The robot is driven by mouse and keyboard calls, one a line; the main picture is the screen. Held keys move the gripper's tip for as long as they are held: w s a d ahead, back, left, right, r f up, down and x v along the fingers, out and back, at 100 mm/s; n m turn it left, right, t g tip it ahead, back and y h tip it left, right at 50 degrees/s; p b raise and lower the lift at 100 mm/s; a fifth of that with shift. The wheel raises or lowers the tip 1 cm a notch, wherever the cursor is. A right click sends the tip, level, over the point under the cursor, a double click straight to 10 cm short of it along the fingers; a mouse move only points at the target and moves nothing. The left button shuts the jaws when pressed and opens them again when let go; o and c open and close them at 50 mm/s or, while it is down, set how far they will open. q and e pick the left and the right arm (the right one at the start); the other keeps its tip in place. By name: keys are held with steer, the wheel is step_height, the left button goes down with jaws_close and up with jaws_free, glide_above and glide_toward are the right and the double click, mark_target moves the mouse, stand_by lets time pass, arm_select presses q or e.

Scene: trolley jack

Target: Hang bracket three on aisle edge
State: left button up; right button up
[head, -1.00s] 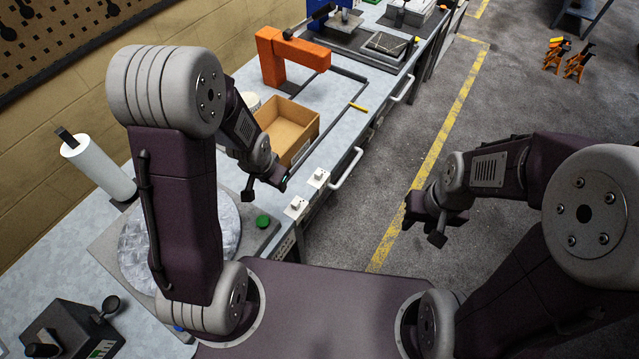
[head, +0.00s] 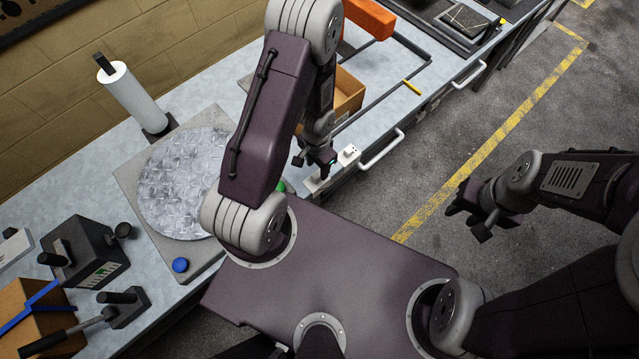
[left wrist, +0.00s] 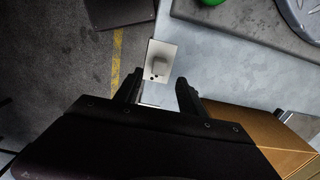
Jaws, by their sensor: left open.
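Two small white brackets sit at the bench's aisle edge: a farther one (head: 349,155) and a nearer one (head: 315,184). No number can be read on either, so I cannot tell which is bracket three. My left gripper (head: 315,164) is open and empty, close above the nearer bracket. In the left wrist view a white bracket with a raised block (left wrist: 160,60) lies just beyond the fingertips (left wrist: 158,88), at the bench edge. Another pale piece shows between the fingers, partly hidden. My right gripper (head: 467,218) is open and empty over the aisle floor.
The bench (head: 95,125) carries a round metal plate (head: 185,180), a paper roll (head: 130,92), a cardboard box (head: 350,92) and an orange frame (head: 369,18). A handle rail (head: 382,150) juts from the bench front. The aisle floor (head: 455,150) is clear.

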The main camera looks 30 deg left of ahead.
mark_target(316, 176)
arm_select(q)
steer(key=f+b, duration=0.2)
steer(key=s+f+b, duration=0.1)
steer(key=f+b, duration=0.2)
steer(key=shift+w+f+b, duration=0.1)
steer(key=shift+f+b, duration=0.05)
steer(key=shift+b, duration=0.25)
steer(key=shift+r, duration=0.2)
steer(key=c, duration=0.9)
jaws_close()
